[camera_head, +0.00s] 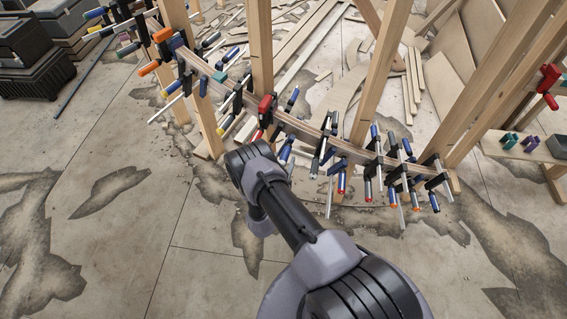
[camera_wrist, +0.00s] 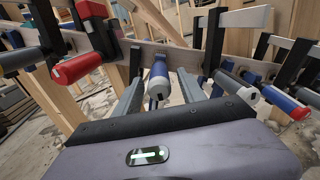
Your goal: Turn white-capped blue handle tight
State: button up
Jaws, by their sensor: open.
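In the wrist view a blue handle with a whitish cap (camera_wrist: 158,82) hangs below the curved wooden stringer (camera_wrist: 170,54). My gripper (camera_wrist: 161,92) is open, with one grey finger on each side of this handle. I cannot tell whether either finger touches it. In the head view the stringer (camera_head: 302,131) runs diagonally, lined with clamps. My arm hides the gripper there.
A red clamp (camera_wrist: 77,68) is close left of my gripper, and a blue-and-red handle (camera_wrist: 285,102) is farther right. Wooden posts (camera_head: 260,50) rise along the stringer. Several clamps crowd its right end (camera_head: 400,170). The concrete floor (camera_head: 120,240) at left front is clear.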

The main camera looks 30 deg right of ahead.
jog(key=shift+w+d, duration=0.25)
grip_shut()
